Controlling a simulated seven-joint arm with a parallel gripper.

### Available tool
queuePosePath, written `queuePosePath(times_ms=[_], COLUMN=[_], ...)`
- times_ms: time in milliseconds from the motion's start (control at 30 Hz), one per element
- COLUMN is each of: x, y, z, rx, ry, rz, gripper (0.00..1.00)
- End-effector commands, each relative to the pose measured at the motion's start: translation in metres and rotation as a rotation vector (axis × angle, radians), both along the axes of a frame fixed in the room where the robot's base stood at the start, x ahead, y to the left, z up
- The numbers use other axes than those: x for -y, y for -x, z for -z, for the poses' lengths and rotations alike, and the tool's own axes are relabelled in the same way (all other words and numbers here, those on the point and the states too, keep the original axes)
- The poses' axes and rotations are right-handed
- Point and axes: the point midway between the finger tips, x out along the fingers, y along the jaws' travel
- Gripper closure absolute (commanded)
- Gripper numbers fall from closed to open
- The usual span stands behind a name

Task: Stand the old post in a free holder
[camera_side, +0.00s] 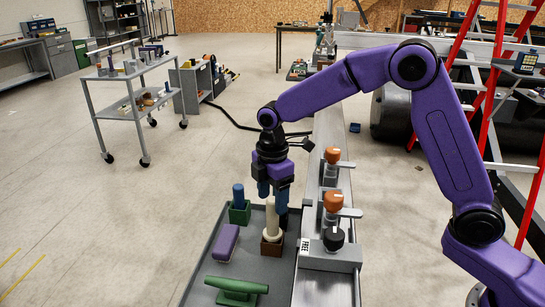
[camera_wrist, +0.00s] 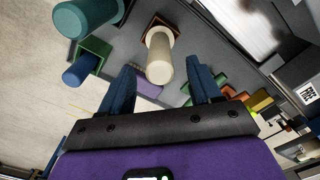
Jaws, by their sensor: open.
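A cream post (camera_side: 272,220) stands upright in a brown square holder (camera_side: 271,246) on the grey tray. A blue post (camera_side: 238,196) stands in a green square holder (camera_side: 240,214) to its left. My gripper (camera_side: 272,203) is open, fingers down, at the top of the cream post. In the wrist view the cream post (camera_wrist: 159,58) shows between and beyond the fingertips (camera_wrist: 162,70), with no grip on it. The wrist view also shows a teal-green post (camera_wrist: 85,17) beside the blue post (camera_wrist: 80,70). Which post is the old one is not marked. I see no clearly empty holder.
A purple block (camera_side: 225,243) and a green cleat (camera_side: 236,290) lie on the tray (camera_side: 203,262). A grey rail (camera_side: 312,220) with orange-knobbed (camera_side: 333,202) and black-knobbed (camera_side: 333,239) fittings runs along the right. A grey cart (camera_side: 135,100) stands far left.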

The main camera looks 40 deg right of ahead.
Motion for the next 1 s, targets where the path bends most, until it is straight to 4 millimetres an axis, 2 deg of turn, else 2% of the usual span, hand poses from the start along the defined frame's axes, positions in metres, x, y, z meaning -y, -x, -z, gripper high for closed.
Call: queuePosePath(times_ms=[33, 300, 500, 700, 1000], x=[0.0, 0.0, 0.0, 0.0, 0.0], y=[-0.001, -0.001, -0.001, 0.0, 0.0], z=[-0.013, -0.07, -0.103, -0.119, -0.121], rx=[0.005, 0.005, 0.004, 0.001, -0.001], ry=[-0.003, -0.003, -0.002, -0.001, 0.0], rz=[0.001, 0.001, 0.001, 0.0, 0.001], gripper=[0.37, 0.37, 0.37, 0.37, 0.37])
